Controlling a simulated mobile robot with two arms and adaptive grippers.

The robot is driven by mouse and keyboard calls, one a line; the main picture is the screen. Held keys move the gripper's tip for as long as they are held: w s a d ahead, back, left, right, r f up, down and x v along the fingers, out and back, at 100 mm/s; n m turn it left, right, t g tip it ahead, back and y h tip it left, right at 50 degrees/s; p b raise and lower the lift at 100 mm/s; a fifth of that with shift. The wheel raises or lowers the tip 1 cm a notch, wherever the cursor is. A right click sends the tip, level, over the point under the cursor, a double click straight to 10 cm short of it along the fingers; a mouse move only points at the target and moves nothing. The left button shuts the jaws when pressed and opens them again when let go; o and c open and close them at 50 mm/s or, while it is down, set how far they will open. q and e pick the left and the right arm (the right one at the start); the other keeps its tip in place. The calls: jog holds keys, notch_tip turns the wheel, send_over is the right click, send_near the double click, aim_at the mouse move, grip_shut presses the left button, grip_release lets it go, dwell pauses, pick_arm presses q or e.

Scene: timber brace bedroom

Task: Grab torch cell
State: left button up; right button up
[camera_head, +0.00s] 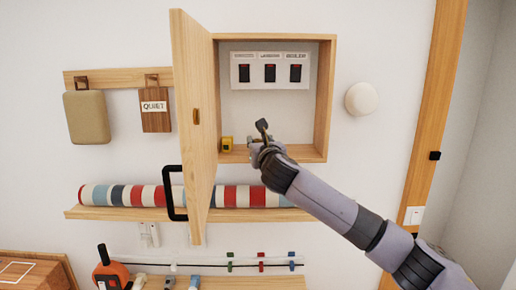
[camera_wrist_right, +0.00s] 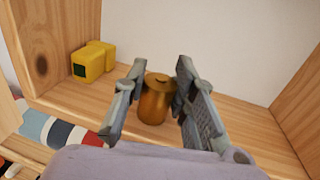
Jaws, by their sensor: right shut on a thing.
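The torch cell is a small brass-coloured cylinder (camera_wrist_right: 156,98), upright between the fingers of my right gripper (camera_wrist_right: 154,100) in the right wrist view. The fingers are shut on its sides; its top shows and its lower part is near the shelf board. I cannot tell whether it still touches the board. In the head view my right gripper (camera_head: 262,140) is at the lower front of the open wall cabinet (camera_head: 331,100), and the cell is hidden there. My left gripper is not in view.
A yellow block-like thing (camera_head: 227,144) stands left in the cabinet, also in the wrist view (camera_wrist_right: 92,61). The cabinet door (camera_head: 193,90) stands open on the left. Switches (camera_head: 270,70) line the back. Below, a striped roll (camera_head: 120,195) lies on a shelf.

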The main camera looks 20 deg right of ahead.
grip_shut()
jog(key=shift+r, duration=0.1)
